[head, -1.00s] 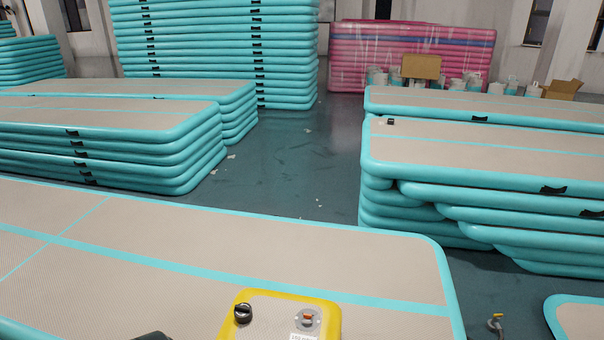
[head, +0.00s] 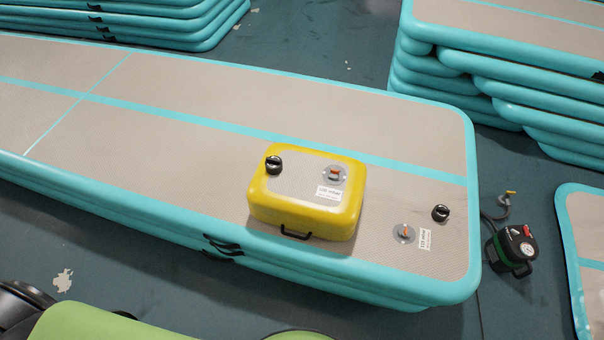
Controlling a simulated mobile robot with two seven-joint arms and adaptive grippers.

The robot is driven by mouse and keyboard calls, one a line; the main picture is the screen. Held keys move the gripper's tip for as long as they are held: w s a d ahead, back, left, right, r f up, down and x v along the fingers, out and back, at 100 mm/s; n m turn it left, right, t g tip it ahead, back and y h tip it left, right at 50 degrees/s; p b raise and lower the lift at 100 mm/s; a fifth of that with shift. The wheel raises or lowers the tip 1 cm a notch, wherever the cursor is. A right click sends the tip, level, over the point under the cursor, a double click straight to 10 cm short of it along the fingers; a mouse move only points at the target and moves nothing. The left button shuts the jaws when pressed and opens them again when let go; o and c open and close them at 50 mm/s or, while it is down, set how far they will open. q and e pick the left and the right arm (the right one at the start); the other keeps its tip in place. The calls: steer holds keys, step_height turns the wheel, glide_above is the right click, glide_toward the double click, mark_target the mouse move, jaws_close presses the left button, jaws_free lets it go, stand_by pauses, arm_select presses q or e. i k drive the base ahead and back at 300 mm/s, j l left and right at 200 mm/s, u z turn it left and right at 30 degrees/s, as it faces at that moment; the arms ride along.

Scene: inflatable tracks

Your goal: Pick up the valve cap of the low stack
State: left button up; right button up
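The low turquoise-edged stack (head: 120,125) with a beige top lies in front of me. Near its right end a round black cap (head: 440,213) sits on the top, right of a grey valve plate with an orange centre (head: 404,232) and a small white label (head: 425,239). A yellow inflatable block (head: 302,213) rests on the same stack, left of these. It has its own black cap (head: 273,164), orange-centred valve (head: 335,174) and label. Neither gripper shows; only dark and green parts of mine are at the bottom left.
A black pump with a gauge and hose (head: 512,246) stands on the floor right of the stack. Another turquoise-edged track (head: 580,235) lies at the right edge. Taller stacks stand at the back left (head: 130,20) and back right (head: 500,70). Dark floor separates them.

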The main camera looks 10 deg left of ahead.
mark_target(440, 213)
steer(key=u, duration=0.3)
steer(key=k, duration=1.05)
